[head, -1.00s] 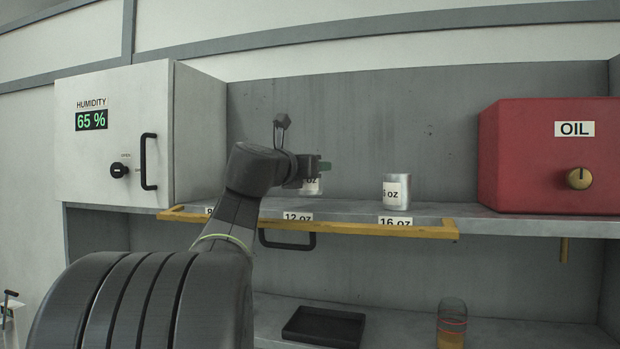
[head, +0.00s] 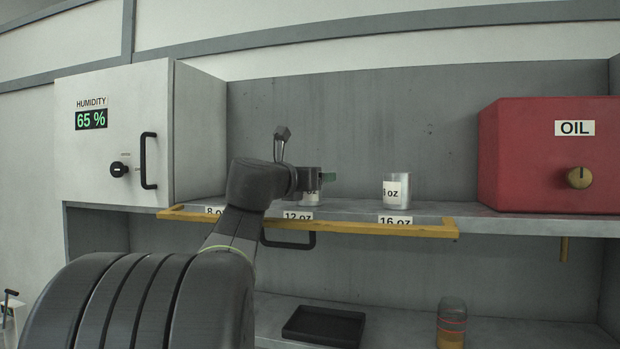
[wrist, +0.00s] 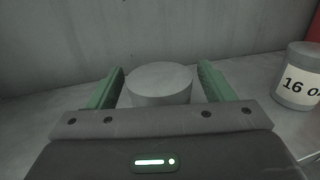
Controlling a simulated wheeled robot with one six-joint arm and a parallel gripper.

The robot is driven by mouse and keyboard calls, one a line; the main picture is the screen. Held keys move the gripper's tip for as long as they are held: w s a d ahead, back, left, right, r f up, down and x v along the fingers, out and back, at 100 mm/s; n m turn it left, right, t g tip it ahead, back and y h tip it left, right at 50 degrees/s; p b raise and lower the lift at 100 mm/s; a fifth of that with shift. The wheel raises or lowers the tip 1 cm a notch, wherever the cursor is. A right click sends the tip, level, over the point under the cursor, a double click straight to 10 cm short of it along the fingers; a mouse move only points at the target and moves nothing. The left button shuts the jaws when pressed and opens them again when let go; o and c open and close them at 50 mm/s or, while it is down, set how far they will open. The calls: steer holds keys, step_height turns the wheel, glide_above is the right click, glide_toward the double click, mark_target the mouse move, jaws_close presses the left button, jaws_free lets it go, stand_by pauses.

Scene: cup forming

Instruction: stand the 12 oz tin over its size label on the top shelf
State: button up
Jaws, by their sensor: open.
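The 12 oz tin (head: 311,199) is a pale grey can standing upright on the top shelf (head: 350,208), just behind the 12 oz label (head: 298,216) on the yellow front rail. In the head view its upper part is hidden by my gripper (head: 316,178), and only part of its lettering shows. In the wrist view the tin's flat top (wrist: 160,80) lies between the green fingers of my gripper (wrist: 160,88). The fingers are open, one on each side, with a small gap visible beside the tin.
Another tin (head: 397,190), marked 16 oz in the wrist view (wrist: 298,78), stands to the right behind the 16 oz label (head: 396,220). A red OIL box (head: 545,155) is farther right. A humidity cabinet (head: 115,165) bounds the left. Shelf between the tins is clear.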

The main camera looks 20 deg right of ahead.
steer(key=shift+r, duration=0.2)
steer(key=b+v, duration=0.2)
steer(key=v, duration=1)
steer(key=shift+b, duration=0.35)
steer(key=shift+f, duration=0.1)
